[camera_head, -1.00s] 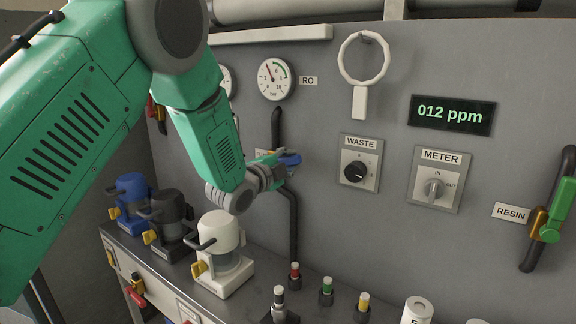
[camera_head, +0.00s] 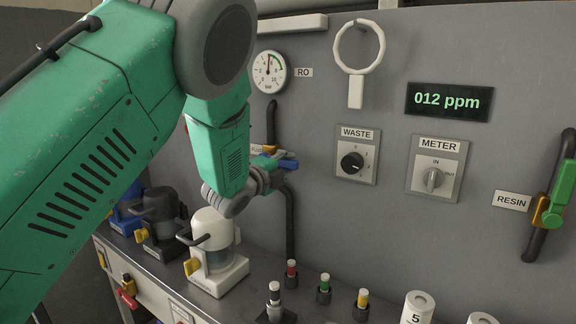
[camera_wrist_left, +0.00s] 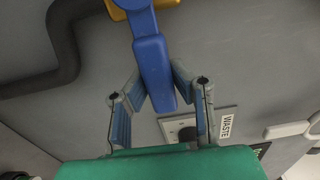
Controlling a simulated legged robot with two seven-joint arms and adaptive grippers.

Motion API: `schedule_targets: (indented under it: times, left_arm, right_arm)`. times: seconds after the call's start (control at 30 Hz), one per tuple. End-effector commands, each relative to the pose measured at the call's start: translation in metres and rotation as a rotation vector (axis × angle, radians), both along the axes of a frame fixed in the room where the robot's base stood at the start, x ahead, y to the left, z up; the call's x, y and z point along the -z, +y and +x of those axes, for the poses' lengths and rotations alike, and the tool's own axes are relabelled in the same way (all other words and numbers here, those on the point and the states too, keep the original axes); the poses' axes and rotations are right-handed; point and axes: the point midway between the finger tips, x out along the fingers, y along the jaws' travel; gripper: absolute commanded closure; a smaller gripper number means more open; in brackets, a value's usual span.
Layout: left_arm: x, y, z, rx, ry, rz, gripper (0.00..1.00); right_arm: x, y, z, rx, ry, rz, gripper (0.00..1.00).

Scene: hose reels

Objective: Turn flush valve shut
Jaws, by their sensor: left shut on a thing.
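The flush valve has a blue lever handle (camera_head: 287,164) on a brass body (camera_head: 270,149), set in a black pipe on the grey panel. A label beside it is mostly hidden by my arm. In the left wrist view the blue handle (camera_wrist_left: 153,68) runs down between my fingers, with a bit of the brass body (camera_wrist_left: 170,2) at the top. My left gripper (camera_head: 277,172) is shut on the handle. It also shows in the left wrist view (camera_wrist_left: 158,92), a finger on each side of the handle. My right gripper is not in view.
Below, the bench holds a white-lidded canister (camera_head: 213,240), a black one (camera_head: 160,222) and small colour-topped fittings (camera_head: 324,287). On the panel are an RO gauge (camera_head: 269,71), WASTE knob (camera_head: 352,163), METER knob (camera_head: 433,179), white ring (camera_head: 360,47) and green RESIN valve handle (camera_head: 561,199).

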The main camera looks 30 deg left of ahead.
Motion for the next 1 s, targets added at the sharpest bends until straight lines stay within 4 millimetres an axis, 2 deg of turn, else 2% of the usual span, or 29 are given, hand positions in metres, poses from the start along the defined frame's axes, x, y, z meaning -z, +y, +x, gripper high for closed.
schedule_targets:
  times: [0.03, 0.13, 0.17, 0.2, 0.5, 0.63, 0.77, 1.0]
  left_arm:
    - [0.008, -0.002, -0.002, 0.003, 0.018, 0.001, 1.00]
    - [0.009, -0.002, -0.002, 0.003, 0.019, 0.001, 1.00]
    - [0.009, -0.002, -0.002, 0.003, 0.020, 0.002, 0.72]
    - [0.009, -0.002, -0.002, 0.003, 0.019, 0.001, 0.59]
    - [0.004, -0.001, -0.002, 0.002, 0.009, 0.001, 0.59]
    - [0.004, 0.000, -0.010, 0.001, 0.010, 0.001, 0.59]
    - [0.004, 0.002, -0.032, 0.000, 0.010, 0.001, 0.59]
    - [0.005, 0.006, -0.083, 0.001, 0.012, 0.001, 0.59]
  right_arm:
    - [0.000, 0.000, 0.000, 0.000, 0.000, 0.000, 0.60]
    - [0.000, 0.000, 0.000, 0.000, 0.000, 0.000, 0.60]
    - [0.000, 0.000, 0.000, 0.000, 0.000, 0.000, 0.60]
    - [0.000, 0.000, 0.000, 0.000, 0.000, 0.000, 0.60]
    - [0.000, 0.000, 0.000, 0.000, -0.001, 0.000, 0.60]
    - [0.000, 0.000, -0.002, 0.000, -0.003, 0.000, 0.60]
    - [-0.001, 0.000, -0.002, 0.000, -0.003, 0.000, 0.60]
    - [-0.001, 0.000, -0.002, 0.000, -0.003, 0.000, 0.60]
